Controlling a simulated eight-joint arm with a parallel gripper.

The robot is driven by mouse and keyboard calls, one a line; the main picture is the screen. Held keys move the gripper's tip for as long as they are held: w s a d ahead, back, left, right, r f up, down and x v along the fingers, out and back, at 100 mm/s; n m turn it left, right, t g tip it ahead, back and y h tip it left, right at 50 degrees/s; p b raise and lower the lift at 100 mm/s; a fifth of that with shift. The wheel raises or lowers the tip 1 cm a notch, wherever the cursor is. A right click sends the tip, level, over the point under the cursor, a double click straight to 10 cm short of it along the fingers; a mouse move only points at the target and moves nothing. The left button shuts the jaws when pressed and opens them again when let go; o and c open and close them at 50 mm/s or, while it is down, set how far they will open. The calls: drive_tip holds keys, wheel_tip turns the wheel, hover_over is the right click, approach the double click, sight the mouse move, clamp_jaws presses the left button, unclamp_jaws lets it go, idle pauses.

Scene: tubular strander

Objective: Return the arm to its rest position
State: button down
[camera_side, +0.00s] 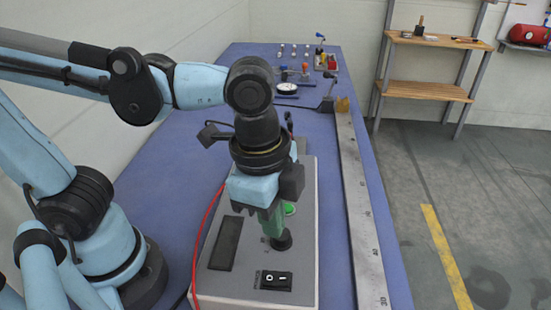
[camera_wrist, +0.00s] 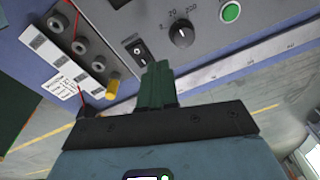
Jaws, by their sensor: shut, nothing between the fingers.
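My gripper (camera_side: 274,228) has green fingers, which are closed together with nothing between them. In the side view it points down over a grey control box (camera_side: 211,283), close to a black knob (camera_side: 283,241). I cannot tell there whether it touches the knob. In the wrist view the green fingers (camera_wrist: 157,84) stand apart from the knob (camera_wrist: 181,33), below and left of it, near a black rocker switch (camera_wrist: 139,51). A green button (camera_side: 289,208) sits behind the gripper and shows at the top of the wrist view (camera_wrist: 230,12).
A red cable (camera_side: 204,244) runs along the box's left side. A long metal ruler (camera_side: 361,205) lies to its right. A round gauge (camera_side: 287,89) and small parts stand at the far end of the blue table (camera_side: 235,60). The wrist view shows sockets (camera_wrist: 79,46) and a yellow plug (camera_wrist: 112,88).

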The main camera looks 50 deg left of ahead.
drive_tip(key=w+a+n+t, duration=0.1)
drive_tip(key=a+n, duration=0.1)
drive_tip(key=a, duration=0.1)
drive_tip(key=w+a+n+t, duration=0.1)
drive_tip(key=w+a+n, duration=0.1)
drive_tip(key=a, duration=0.1)
drive_tip(key=w+a+n+t, duration=0.1)
drive_tip(key=w+a+n, duration=0.1)
drive_tip(key=a+n, duration=0.1)
drive_tip(key=shift+w+f, duration=0.2)
drive_tip(key=shift+f, duration=0.2)
drive_tip(key=a+n+t, duration=0.1)
drive_tip(key=a+n, duration=0.1)
drive_tip(key=w+a+n+t, duration=0.1)
drive_tip(key=a, duration=0.2)
drive_tip(key=w+a+n+t, duration=0.1)
drive_tip(key=a+n, duration=0.1)
drive_tip(key=shift+a+n+y, duration=0.3)
drive_tip(key=shift+a+y, duration=0.05)
drive_tip(key=shift+y, duration=0.05)
